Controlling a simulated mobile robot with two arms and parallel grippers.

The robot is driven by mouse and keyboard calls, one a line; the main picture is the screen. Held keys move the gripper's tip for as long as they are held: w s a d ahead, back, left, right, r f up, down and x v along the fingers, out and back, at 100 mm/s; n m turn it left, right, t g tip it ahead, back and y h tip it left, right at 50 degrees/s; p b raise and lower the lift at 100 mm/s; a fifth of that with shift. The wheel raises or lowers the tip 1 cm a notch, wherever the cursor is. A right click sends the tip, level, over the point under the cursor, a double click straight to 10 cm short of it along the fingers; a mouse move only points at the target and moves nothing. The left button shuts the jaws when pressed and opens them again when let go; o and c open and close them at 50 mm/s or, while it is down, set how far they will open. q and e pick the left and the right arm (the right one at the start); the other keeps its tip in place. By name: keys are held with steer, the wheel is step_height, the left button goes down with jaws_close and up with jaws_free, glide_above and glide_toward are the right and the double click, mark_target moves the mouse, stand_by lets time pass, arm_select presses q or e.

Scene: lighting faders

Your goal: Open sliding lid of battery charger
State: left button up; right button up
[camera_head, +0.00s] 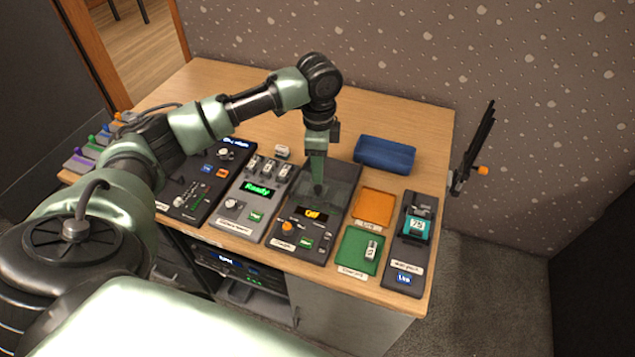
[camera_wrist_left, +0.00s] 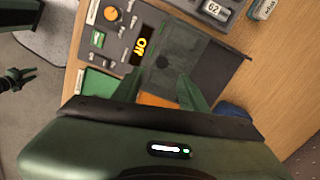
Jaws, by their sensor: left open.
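The battery charger (camera_head: 300,232) is the dark console with an orange knob and a lit "Off" display. I take its lid to be the dark see-through panel (camera_head: 340,186) over its rear part. The wrist view shows this lid (camera_wrist_left: 184,50) with a small round dark knob (camera_wrist_left: 162,62) on it. My left gripper (camera_head: 318,188) points down over the lid, close to the knob. In the left wrist view its two green fingers (camera_wrist_left: 160,96) are apart and empty. Contact with the knob cannot be told. A dark green shape (camera_wrist_left: 15,79) at the left edge may be my right gripper.
The "Ready" console (camera_head: 257,190) stands close on the left. An orange tray (camera_head: 375,207) and a green tray (camera_head: 350,255) lie on the right, with another console (camera_head: 409,250) beyond. A blue case (camera_head: 385,154) lies behind. The rear of the desk (camera_head: 225,80) is clear.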

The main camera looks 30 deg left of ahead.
mark_target(318, 187)
arm_select(q)
steer(key=shift+a, duration=0.25)
step_height(318, 187, down, 8)
steer(key=shift+w+r+p, duration=0.1)
steer(key=shift+r+p, duration=0.15)
steer(key=shift+p, duration=0.1)
jaws_close()
stand_by(1.2)
